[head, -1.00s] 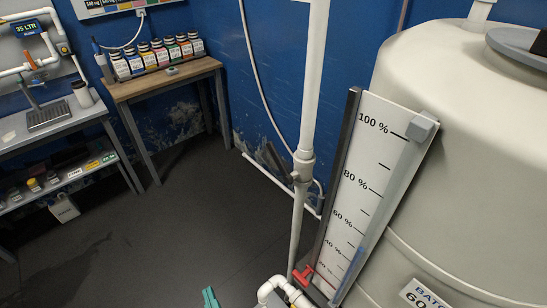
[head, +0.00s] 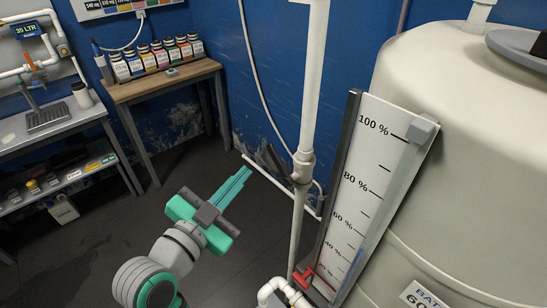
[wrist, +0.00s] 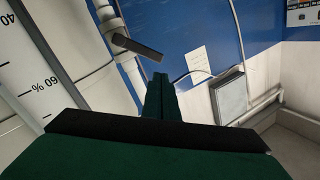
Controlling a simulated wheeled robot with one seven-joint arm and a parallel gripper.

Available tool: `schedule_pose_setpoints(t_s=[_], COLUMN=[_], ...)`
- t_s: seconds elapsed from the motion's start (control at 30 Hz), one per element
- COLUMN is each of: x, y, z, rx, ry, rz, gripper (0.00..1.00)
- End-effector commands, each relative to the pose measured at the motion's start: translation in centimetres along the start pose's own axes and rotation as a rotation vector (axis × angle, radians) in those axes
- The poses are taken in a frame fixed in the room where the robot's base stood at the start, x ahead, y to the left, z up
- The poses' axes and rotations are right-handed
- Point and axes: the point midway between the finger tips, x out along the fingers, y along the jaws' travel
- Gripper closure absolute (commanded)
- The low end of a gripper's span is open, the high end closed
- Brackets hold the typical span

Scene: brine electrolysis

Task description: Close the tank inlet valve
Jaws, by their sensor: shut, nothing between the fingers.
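A valve (head: 303,166) sits on the white vertical pipe in front of the tank in the head view. Its dark lever handle (head: 274,160) sticks out to the left, tilted across the pipe. In the wrist view the dark handle (wrist: 137,46) points right from the pipe, beyond my fingertips. The white tank (head: 455,130) stands at the right with a percent gauge (head: 365,165). My gripper (head: 246,172) is shut and empty, left of the valve and apart from the handle. Its green fingers (wrist: 160,82) show together in the wrist view.
A red-handled valve (head: 304,276) is low by the gauge, near white elbow piping (head: 275,288). A wooden table (head: 165,85) with several bottles and a grey bench (head: 50,130) stand at the back left. The dark floor (head: 90,250) between is clear.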

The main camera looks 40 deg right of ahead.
Motion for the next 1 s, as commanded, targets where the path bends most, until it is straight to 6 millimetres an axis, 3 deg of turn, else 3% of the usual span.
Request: schedule_pose_setpoints(t_s=[0.03, 0.2, 0.5, 0.67, 1.0], x=[-0.1, -0.5, -0.4, 1.7, 7.9], y=[0.0, 0.9, 1.7, 2.4, 3.8], z=[-1.4, -4.0, -5.2, -5.0, -4.8], rx=[0.065, 0.233, 0.332, 0.329, 0.328], ry=[0.002, -0.004, -0.011, -0.011, -0.010], rz=[0.041, 0.167, 0.240, 0.244, 0.242], gripper=[1.00, 1.00, 1.00, 1.00, 1.00])
